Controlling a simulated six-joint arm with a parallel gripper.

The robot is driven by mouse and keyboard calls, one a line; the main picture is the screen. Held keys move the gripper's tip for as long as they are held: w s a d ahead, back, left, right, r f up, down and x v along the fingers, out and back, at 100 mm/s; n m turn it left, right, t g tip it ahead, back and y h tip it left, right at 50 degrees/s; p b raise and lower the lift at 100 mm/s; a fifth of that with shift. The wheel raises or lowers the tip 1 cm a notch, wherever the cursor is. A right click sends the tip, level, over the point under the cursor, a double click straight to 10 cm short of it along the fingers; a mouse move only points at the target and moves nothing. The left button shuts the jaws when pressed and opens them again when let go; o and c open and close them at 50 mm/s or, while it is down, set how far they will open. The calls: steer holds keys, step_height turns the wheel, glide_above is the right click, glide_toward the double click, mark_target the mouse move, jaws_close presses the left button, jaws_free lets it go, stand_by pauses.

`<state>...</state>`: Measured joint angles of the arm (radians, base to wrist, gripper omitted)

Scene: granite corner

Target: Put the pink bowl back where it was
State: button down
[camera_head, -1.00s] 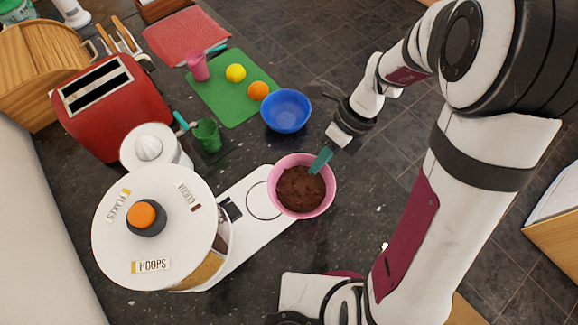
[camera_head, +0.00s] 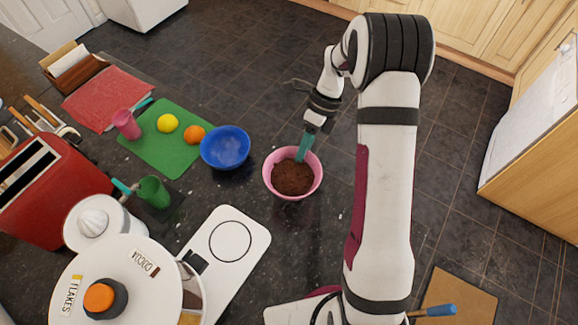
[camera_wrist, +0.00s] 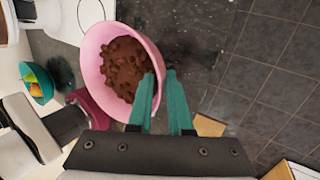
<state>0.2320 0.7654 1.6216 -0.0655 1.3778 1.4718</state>
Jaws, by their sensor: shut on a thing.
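The pink bowl (camera_head: 268,183), filled with brown cocoa cereal (camera_head: 292,177), is to the right of the dispenser's white base (camera_head: 205,290) and clear of its ring. My gripper (camera_head: 301,156) is shut on the bowl's rim at its far right side, with teal fingers. In the wrist view the fingers (camera_wrist: 161,76) straddle the wall of the pink bowl (camera_wrist: 92,48), one inside and one outside. The bowl looks roughly upright. I cannot tell how high it is above the dark counter.
A blue bowl (camera_head: 225,148) stands close to the left of the pink bowl. A green cup (camera_head: 153,192) and the cereal dispenser (camera_head: 110,285) are at left.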

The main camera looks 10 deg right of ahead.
mark_target(291, 164)
steer(key=shift+w+a+f, duration=0.3)
steer(key=shift+a+f, duration=0.1)
steer(key=shift+a, duration=0.15)
steer(key=shift+w+a+f, duration=0.3)
steer(key=shift+a+f, duration=0.1)
steer(key=shift+a, duration=0.15)
steer(key=shift+a+f, duration=0.1)
steer(key=shift+f, duration=1.85)
steer(key=c, duration=0.8)
jaws_free()
steer(key=shift+f, duration=0.1)
steer(key=shift+c, duration=0.2)
